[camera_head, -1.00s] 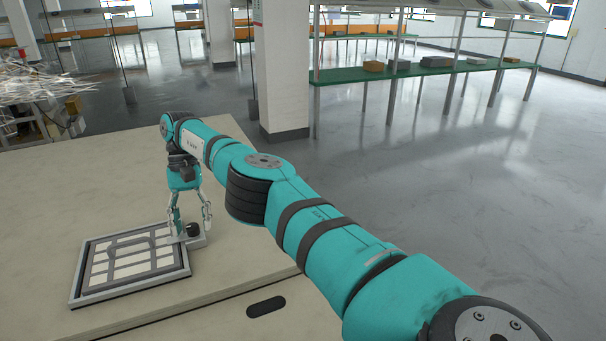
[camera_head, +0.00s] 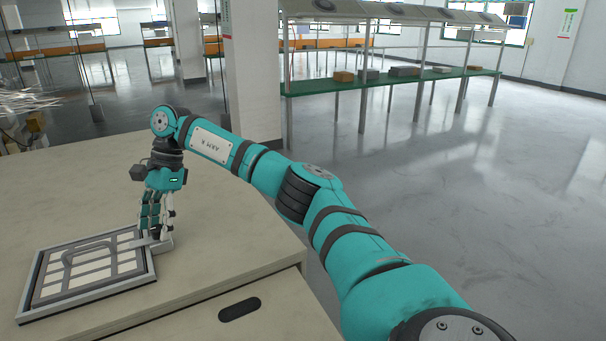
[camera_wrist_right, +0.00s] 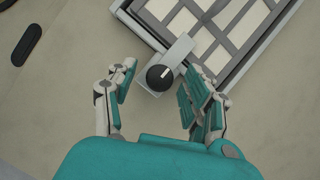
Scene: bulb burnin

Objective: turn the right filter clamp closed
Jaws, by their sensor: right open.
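The right filter clamp is a black round knob (camera_wrist_right: 160,77) with a white line, on a small grey plate with a light bar (camera_wrist_right: 179,52) reaching to the filter frame's edge. In the wrist view the white line points up and right. My right gripper (camera_wrist_right: 158,86) is open, its fingers on either side of the knob, with visible gaps. In the head view my right gripper (camera_head: 155,230) points down over the clamp plate (camera_head: 161,247), and its fingers hide most of the knob. The filter frame (camera_head: 85,300) lies flat on the table. My left gripper is not in view.
The beige table (camera_head: 215,225) is bare around the frame. A dark oval slot (camera_head: 239,309) sits near its front edge; it also shows in the wrist view (camera_wrist_right: 26,45). A pillar (camera_head: 253,75) and a green shelf bench (camera_head: 400,83) with boxes stand beyond.

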